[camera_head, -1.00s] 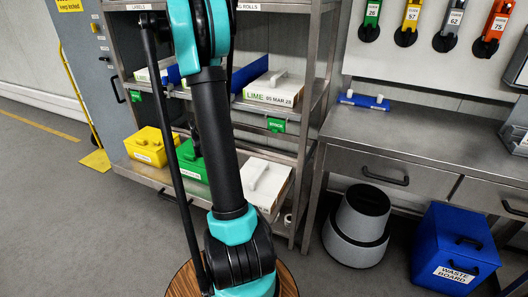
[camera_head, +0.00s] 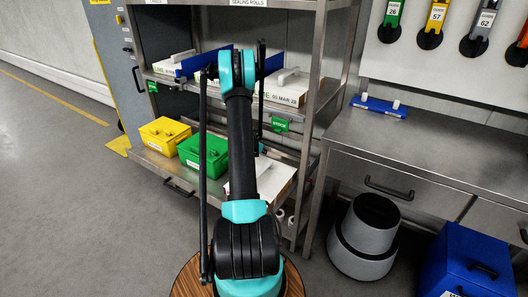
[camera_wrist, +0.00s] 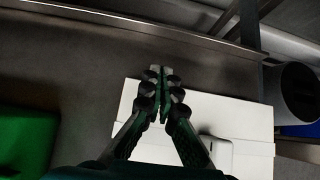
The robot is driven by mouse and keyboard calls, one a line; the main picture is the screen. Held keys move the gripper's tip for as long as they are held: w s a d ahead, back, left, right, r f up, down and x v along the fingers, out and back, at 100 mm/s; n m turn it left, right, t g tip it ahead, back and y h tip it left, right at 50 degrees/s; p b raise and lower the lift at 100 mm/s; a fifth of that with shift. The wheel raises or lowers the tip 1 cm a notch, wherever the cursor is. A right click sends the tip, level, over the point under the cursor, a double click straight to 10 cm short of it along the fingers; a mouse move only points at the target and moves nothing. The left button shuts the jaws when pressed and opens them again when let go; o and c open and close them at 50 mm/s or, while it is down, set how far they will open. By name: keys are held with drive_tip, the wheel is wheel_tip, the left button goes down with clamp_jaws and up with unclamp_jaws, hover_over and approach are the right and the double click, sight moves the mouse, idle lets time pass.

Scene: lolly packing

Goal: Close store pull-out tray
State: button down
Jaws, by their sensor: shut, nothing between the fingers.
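The store pull-out tray (camera_head: 150,160) is the low metal tray under the shelves, with a dark handle (camera_head: 180,187) on its front. It stands out in front of the shelf above. A yellow bin (camera_head: 164,137), a green bin (camera_head: 203,155) and a white box (camera_head: 280,178) sit on it. In the wrist view the bare tray floor (camera_wrist: 85,60) shows beside the white box (camera_wrist: 235,125) and part of the green bin (camera_wrist: 25,140). My gripper (camera_wrist: 155,72) is shut and empty, over the white box with its tips past the box edge. Whether it touches anything is unclear. My arm hides part of the tray's right side.
The shelf above (camera_head: 312,108) holds white cartons and blue dividers. A metal bench (camera_head: 430,150) stands right, with a grey stool (camera_head: 365,235) and a blue waste bin (camera_head: 470,265) on the floor. Floor at left is clear.

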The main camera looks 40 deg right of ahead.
sight(274, 152)
drive_tip(key=x, duration=0.7)
drive_tip(key=shift+w+d, duration=0.2)
drive_tip(key=shift+d, duration=0.3)
drive_tip(key=shift+w+d, duration=0.2)
drive_tip(key=shift+d, duration=0.35)
drive_tip(key=shift+w+d, duration=0.35)
drive_tip(key=shift+d, duration=0.4)
